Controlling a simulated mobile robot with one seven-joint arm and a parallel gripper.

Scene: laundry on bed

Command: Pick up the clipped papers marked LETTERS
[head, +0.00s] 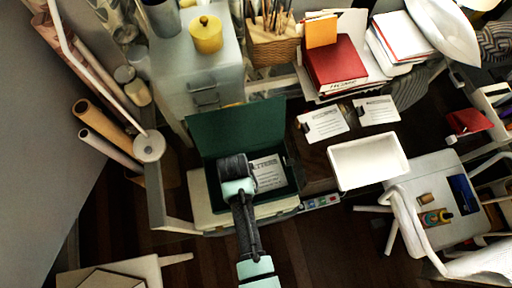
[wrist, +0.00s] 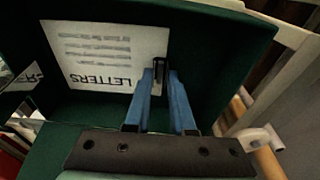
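The clipped papers marked LETTERS (head: 268,173) lie inside an open dark green box (head: 236,128). In the wrist view the white sheet (wrist: 105,55) shows its upside-down LETTERS heading, with a dark clip (wrist: 158,76) at its right edge. My gripper (wrist: 160,74) is over the box, its two blue fingers apart with their tips on either side of the clip. I see no clear contact, and the papers appear to lie flat. In the head view my wrist (head: 237,172) covers the left part of the box.
Two other clipped papers (head: 323,124) (head: 376,111) lie on the dark surface to the right, near a white tray (head: 368,162). A red binder (head: 335,62) and a pencil basket (head: 273,47) stand behind. A grey cabinet (head: 196,70) with a yellow canister (head: 206,34) stands behind the box.

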